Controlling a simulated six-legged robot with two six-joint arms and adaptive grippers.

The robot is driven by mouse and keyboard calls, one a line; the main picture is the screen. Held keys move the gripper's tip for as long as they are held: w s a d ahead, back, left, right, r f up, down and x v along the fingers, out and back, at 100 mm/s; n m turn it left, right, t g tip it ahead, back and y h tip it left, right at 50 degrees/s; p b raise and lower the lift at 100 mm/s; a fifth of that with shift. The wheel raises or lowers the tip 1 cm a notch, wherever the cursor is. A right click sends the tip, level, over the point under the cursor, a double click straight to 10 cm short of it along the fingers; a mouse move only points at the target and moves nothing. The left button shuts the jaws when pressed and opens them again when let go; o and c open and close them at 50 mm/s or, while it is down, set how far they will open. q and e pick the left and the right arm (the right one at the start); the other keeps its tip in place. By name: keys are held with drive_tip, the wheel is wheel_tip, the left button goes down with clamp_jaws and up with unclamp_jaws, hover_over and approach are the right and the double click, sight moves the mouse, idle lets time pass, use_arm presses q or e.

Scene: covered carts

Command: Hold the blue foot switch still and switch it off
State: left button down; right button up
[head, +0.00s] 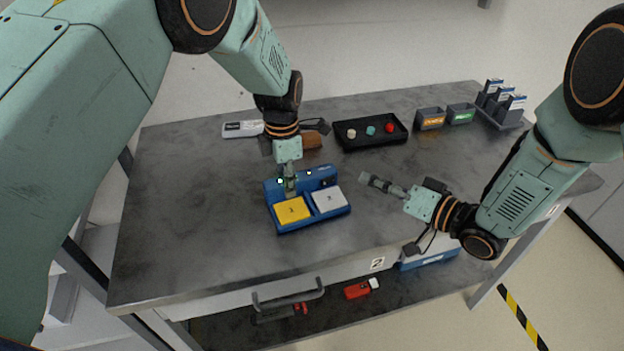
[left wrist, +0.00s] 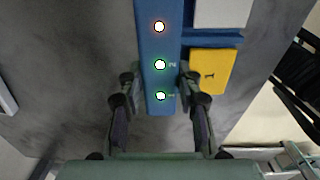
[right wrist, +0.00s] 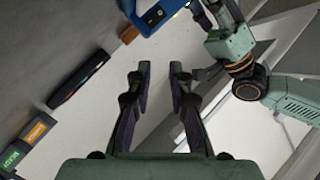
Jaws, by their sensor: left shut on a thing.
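The blue foot switch (head: 335,213) lies on the grey cart top, with a yellow pedal marked 1 (head: 292,210) and a white pedal (head: 329,199). My left gripper (head: 289,186) is shut on the blue bar at its back, with a finger on each side. In the left wrist view the bar (left wrist: 157,45) shows two green-rimmed lights marked 1 and 2, and an orange-rimmed light, all lit. My right gripper (head: 366,179) is open and empty, apart from the switch on its right. The switch's edge also shows in the right wrist view (right wrist: 160,14).
A black tray (head: 371,143) with several small items stands behind. A white device (head: 243,129) and a brown object (head: 311,140) lie behind the switch. The left top is clear.

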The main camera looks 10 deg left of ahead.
drive_tip(key=a+r+n, duration=0.1)
drive_tip(key=r, duration=0.1)
drive_tip(key=a+r+n+g, duration=0.1)
drive_tip(key=r+n, duration=0.1)
drive_tip(key=w+a+r+n+g+y, duration=0.1)
drive_tip(key=r, duration=0.2)
drive_tip(key=shift+a, duration=0.15)
drive_tip(key=c, duration=0.3)
drive_tip(key=n+g, duration=0.1)
drive_tip(key=n, duration=0.1)
drive_tip(key=s+a+r+n+g, duration=0.1)
drive_tip(key=n, duration=0.1)
drive_tip(key=n+g+h, duration=0.1)
drive_tip(key=n, duration=0.1)
drive_tip(key=shift+s+a+r, duration=0.35)
drive_tip(key=shift+a+r, duration=0.05)
clamp_jaws()
drive_tip(key=s+d+f+n+g+h, duration=0.1)
drive_tip(key=d+f+n+h, duration=0.3)
drive_tip(key=n, duration=0.8)
drive_tip(key=shift+s+d+f+g+h, duration=0.2)
drive_tip(key=shift+d+g+h, duration=0.35)
drive_tip(key=shift+g+h, duration=0.35)
